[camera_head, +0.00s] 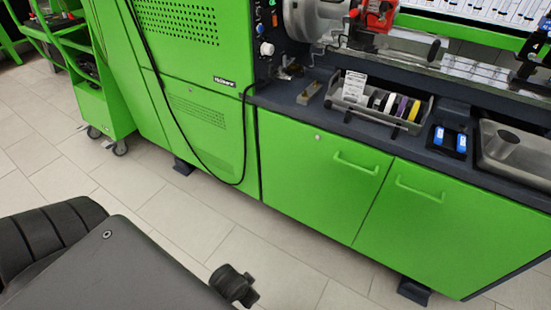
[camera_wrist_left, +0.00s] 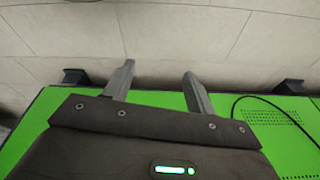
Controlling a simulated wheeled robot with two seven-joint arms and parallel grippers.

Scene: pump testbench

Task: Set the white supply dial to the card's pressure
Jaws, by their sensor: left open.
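The white supply dial (camera_head: 267,48) sits on the dark control panel at the left end of the bench top. Its setting is too small to read. A white printed card (camera_head: 354,86) stands upright at the tray on the bench top. Its print cannot be read. My left gripper (camera_wrist_left: 158,85) shows in the left wrist view, with its two fingers apart and nothing between them. The bench's green front and the pale floor lie behind it, and it is far from the dial. My right gripper is in neither view.
A grey tray (camera_head: 404,121) holds several coloured rolls. Blue-topped items (camera_head: 438,136) and a metal basin (camera_head: 520,176) are farther right. A black cable (camera_head: 188,135) hangs down the green cabinet. A green trolley (camera_head: 103,105) stands at the left. The tiled floor before the bench is clear.

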